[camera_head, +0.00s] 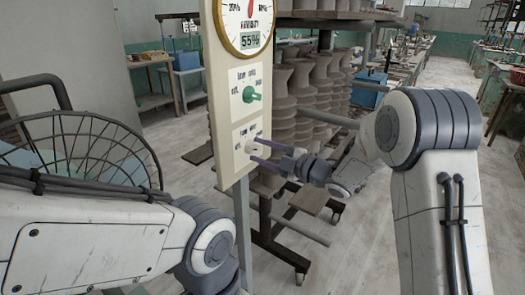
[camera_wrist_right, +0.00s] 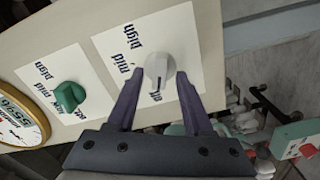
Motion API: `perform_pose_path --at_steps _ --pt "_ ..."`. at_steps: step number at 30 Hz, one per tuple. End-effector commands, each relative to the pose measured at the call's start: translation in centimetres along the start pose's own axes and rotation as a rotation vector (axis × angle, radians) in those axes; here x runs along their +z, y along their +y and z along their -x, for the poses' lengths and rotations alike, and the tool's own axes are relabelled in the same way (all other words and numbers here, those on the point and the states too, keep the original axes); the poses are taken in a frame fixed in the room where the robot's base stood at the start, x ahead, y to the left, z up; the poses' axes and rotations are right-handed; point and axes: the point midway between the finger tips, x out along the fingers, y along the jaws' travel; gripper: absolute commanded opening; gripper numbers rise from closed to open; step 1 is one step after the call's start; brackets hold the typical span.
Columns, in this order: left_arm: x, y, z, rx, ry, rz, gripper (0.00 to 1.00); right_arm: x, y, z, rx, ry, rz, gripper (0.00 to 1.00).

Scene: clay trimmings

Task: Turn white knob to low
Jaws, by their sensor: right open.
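The white knob (camera_wrist_right: 159,66) sits on a white label plate with dark printed words, mounted on a cream panel (camera_head: 226,100). In the right wrist view, a small dark mark shows near the knob's lower end, toward the wrist. My right gripper (camera_head: 255,150) is at the lower plate of the panel. In the right wrist view its two dark fingers stand apart, one on each side of the knob, with gaps visible. In the head view the fingers partly hide the knob. My left arm enters at lower left; its gripper is out of view.
A green knob (camera_head: 251,95) on a similar plate is above the white one, with a round humidity gauge (camera_head: 246,22) at the top. Shelves of stacked grey clay pieces (camera_head: 318,90) stand behind the panel. A wire-spoked wheel (camera_head: 84,148) is at left.

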Motion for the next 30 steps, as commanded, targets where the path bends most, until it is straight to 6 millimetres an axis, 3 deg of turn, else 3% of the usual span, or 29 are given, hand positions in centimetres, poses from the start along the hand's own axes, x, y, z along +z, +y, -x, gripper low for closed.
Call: perform_pose_path --at_steps 4,5,8,9,20,30 --pt "0.00 0.00 -0.02 0.000 0.000 0.000 0.50 0.03 -0.01 0.04 0.000 -0.001 0.000 0.51" --pt "0.00 0.00 -0.02 0.000 0.000 0.000 0.50 0.04 0.00 0.05 0.000 -0.001 0.000 0.44" --pt "0.00 0.00 -0.02 0.000 0.000 0.000 0.50 0.04 0.00 0.07 0.000 -0.001 0.000 0.05" --pt "0.00 0.00 -0.02 0.000 0.000 0.000 0.50 0.05 0.00 0.08 0.000 -0.001 0.000 0.00" --pt "0.00 0.01 0.13 0.000 0.000 0.000 0.50 0.05 0.01 0.12 -0.001 -0.001 -0.036 0.00" --pt "-0.05 0.07 0.96 0.000 0.000 0.000 0.50 0.04 0.12 0.13 -0.002 -0.002 -0.252 0.00"
